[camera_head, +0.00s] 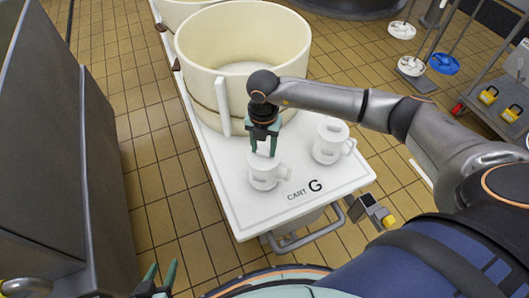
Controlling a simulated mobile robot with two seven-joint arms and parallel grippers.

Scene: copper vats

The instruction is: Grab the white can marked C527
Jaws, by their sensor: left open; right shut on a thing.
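Two white cans with handles stand near the front of the white cart top; their markings are too small to read, so I cannot tell which is C527. My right gripper (263,150) reaches down from above and is shut on the left white can (264,178), at its top. That can appears to rest on the cart top or just above it. The other white can (329,143) stands to its right, apart from the gripper, with a lid and a handle on its right side. My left gripper (160,273) is open and empty at the bottom left, well below the cart.
The cart top (225,185) is marked "CART G". A large cream vat (205,50) stands on it behind the cans. A dark cabinet (60,150) rises at the left. A rack with yellow padlocks (488,95) is at the right. Tiled floor (165,205) lies open left of the cart.

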